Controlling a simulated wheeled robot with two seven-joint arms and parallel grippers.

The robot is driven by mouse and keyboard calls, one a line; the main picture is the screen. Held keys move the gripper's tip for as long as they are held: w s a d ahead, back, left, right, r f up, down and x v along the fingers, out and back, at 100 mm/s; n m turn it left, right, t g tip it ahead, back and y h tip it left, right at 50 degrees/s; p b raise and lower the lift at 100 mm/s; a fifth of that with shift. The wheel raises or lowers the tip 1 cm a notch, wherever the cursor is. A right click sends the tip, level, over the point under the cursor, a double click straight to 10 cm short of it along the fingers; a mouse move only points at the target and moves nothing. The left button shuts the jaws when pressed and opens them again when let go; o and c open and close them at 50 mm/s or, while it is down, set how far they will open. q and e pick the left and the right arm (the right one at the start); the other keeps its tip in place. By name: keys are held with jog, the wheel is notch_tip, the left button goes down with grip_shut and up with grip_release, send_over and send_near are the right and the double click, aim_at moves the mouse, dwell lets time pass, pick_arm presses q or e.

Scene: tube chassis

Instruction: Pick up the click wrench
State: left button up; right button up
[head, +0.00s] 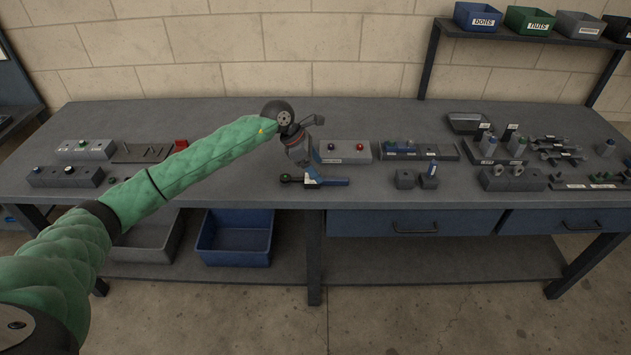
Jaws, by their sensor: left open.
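What looks like the click wrench (335,182) lies on the grey workbench (225,165) near its front edge, a little left of the middle. It is dark and slim, with a green spot at its left end and a blue part at its right. My left gripper (311,173) points down right at the wrench, open. It hides part of the wrench's middle. I cannot tell whether the fingers touch it. My right gripper is not in view.
Parts and fixtures crowd the bench's right side. Button boxes (85,149) and a dark tray (142,153) stand at left. A shelf with labelled bins (529,20) is at back right.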

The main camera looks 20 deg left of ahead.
aim_at(307, 179)
pick_arm(q)
jog(key=a, duration=0.1)
jog(key=a+y, duration=0.1)
jog(key=a, duration=0.1)
jog(key=shift+w+a+r+y, duration=0.25)
jog(key=shift+w+r+y, duration=0.05)
jog(key=shift+w, duration=0.1)
jog(key=shift+a+f, duration=0.1)
jog(key=shift+f, duration=0.05)
jog(key=shift+w+f+p, duration=0.1)
jog(key=shift+f+p, duration=0.25)
jog(key=shift+p, duration=0.05)
jog(key=shift+w+d+f, duration=0.1)
jog(key=shift+d+f, duration=0.25)
jog(key=shift+f, duration=0.3)
jog(key=p+x, duration=0.3)
jog(key=x, duration=0.1)
jog(key=shift+w+a+p, duration=0.15)
jog(key=shift+a+p, duration=0.05)
jog(key=shift+p, duration=0.15)
jog(key=shift+w+d+f, duration=0.1)
jog(key=shift+d+f, duration=0.1)
jog(key=shift+f, duration=0.4)
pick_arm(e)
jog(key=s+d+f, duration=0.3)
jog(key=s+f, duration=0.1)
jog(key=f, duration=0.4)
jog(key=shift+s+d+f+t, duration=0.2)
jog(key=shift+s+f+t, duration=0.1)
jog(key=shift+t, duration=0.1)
